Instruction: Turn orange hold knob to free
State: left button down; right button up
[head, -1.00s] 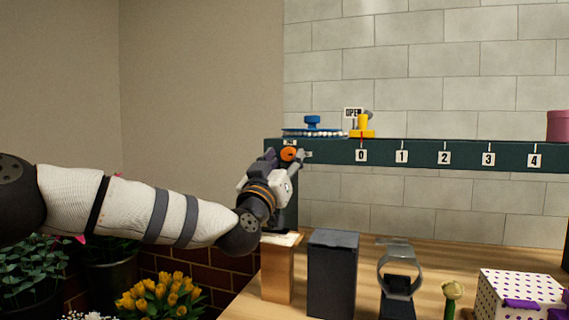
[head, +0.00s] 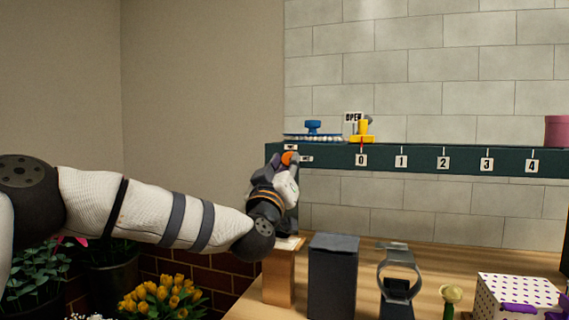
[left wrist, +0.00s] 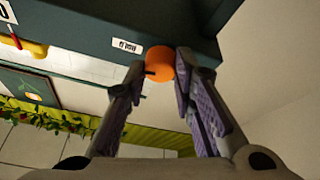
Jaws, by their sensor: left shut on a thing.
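The orange hold knob (head: 288,157) sits on the front of the dark green rail (head: 400,160) near its left end. In the left wrist view the knob (left wrist: 160,62) is a round orange cap between my two purple-padded fingers. My left gripper (head: 285,163) is shut on it, with its fingers on either side, also seen in the left wrist view (left wrist: 160,75). One small white label (head: 306,159) is right of the knob and another (head: 290,147) is above it. Their words are too small to read. My right gripper is not in view.
A blue knob (head: 313,126) and a yellow pointer piece (head: 362,132) stand on the rail, by an OPEN sign (head: 352,117).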

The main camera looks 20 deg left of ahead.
pick_arm(q)
jog(key=n+y, duration=0.1)
jog(key=n, duration=0.1)
jog(key=n+y, duration=0.1)
jog(key=n, duration=0.1)
jog(key=n+g+y+p, duration=0.1)
jog(key=n, duration=0.1)
jog(key=shift+s+d+r, duration=0.1)
jog(key=shift+d+r, duration=0.15)
jog(key=shift+r, duration=0.05)
jog(key=n+g+y, duration=0.1)
jog(key=n, duration=0.2)
jog(key=n+p, duration=0.1)
jog(key=n, duration=0.2)
jog(key=shift+d+r+g+y, duration=0.1)
jog(key=shift+d+g+y, duration=0.05)
jog(key=shift+g+y, duration=0.25)
jog(key=n+g, duration=0.1)
jog(key=n, duration=0.2)
jog(key=shift+n+g, duration=0.8)
jog(key=shift+n, duration=1)
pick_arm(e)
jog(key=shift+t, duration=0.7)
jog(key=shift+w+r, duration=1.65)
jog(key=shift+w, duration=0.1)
pick_arm(q)
jog(key=c, duration=1.3)
grip_release()
jog(key=shift+r, duration=0.1)
